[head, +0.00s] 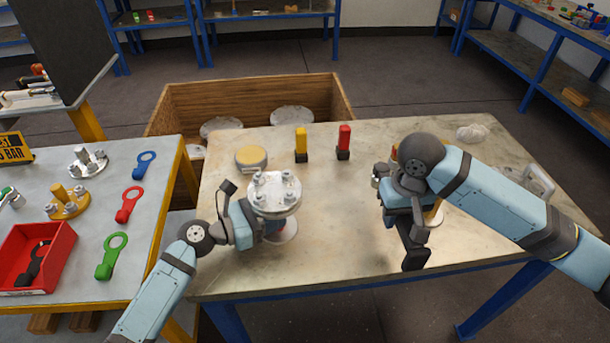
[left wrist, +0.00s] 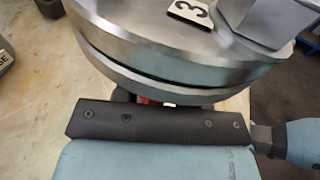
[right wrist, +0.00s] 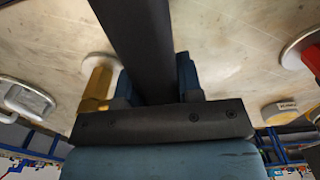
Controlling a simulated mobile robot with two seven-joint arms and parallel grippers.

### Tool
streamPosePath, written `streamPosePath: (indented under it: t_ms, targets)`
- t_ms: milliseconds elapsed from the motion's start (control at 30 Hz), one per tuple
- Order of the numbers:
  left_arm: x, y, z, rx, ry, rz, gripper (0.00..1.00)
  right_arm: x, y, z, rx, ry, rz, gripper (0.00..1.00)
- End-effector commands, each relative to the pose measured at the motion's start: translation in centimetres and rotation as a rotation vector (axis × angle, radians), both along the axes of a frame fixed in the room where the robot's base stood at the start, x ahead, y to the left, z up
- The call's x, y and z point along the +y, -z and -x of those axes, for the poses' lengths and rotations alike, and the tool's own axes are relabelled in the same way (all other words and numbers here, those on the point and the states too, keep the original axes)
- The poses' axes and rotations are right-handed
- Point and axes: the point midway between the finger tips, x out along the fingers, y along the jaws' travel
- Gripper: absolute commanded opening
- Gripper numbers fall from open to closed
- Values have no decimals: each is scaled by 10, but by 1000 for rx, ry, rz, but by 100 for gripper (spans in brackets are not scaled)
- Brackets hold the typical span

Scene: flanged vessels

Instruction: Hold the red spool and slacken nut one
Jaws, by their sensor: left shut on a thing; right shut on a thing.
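The flanged vessel (head: 274,192) stands at the left of the table, with several nuts on its round steel top. In the left wrist view, the flange edge (left wrist: 170,68) carries a tag reading 3, and a little of the red spool (left wrist: 145,101) shows below it. The spool also shows in the right wrist view (right wrist: 312,57). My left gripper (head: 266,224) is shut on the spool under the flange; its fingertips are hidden. My right gripper (head: 400,205) is shut on a long dark bar (right wrist: 140,40), well right of the vessel. Nut one cannot be told apart.
A yellow spool (right wrist: 97,82) on a pale base stands close to my right gripper. A yellow block (head: 301,142), a red block (head: 344,140) and a yellow-topped disc (head: 251,157) stand behind. The table middle is clear. A wooden crate (head: 250,98) adjoins the far edge.

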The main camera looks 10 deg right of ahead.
Motion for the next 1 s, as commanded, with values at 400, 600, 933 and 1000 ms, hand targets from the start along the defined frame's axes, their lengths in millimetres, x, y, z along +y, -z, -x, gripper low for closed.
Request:
streamPosePath:
  t_ms: [400, 600, 933, 1000]
  targets:
    - [0, 0, 0, 1, 0, 0, 19, 38, -30, -8, -9, -71, -2, 6]
    - [0, 0, 0, 1, 0, 0, 19, 95, -78, -8, -11, -198, 0, 6]
    - [0, 0, 0, 1, -1, 0, 19, 157, -136, 8, -6, -365, 1, 6]
    - [0, 0, 0, 1, -1, 0, 19, 162, -141, 10, -4, -381, 1, 6]
